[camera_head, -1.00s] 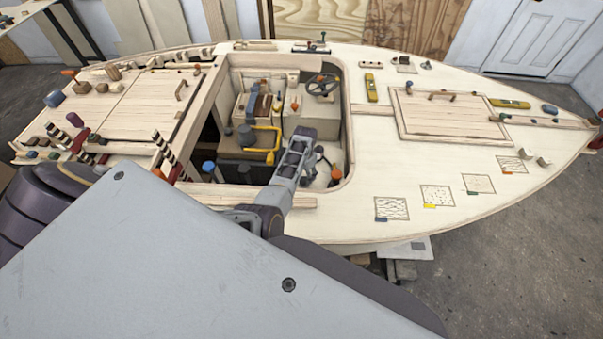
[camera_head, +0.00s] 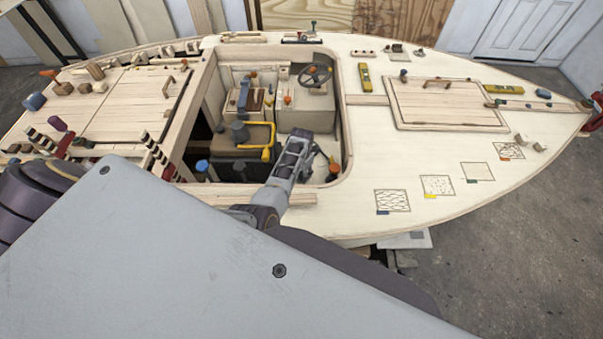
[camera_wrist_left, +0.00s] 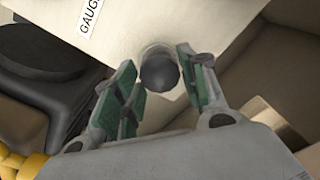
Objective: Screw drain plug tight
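A dark round knob (camera_wrist_left: 159,73), which looks like the drain plug, sticks out from a cream face in the left wrist view. My left gripper (camera_wrist_left: 157,66) is open there, with one green-padded finger on each side of the knob. In the head view my left gripper (camera_head: 296,148) reaches down into the cockpit opening, and the plug cannot be made out. My right gripper is not in view.
A cream panel with a partly cut-off "GAUG" label (camera_wrist_left: 91,14) is close by. A black part (camera_wrist_left: 45,50) and a yellow pipe (camera_wrist_left: 22,163) lie left. In the head view, a steering wheel (camera_head: 316,75) and an orange knob (camera_head: 334,168) are near my arm. The cockpit rim surrounds it.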

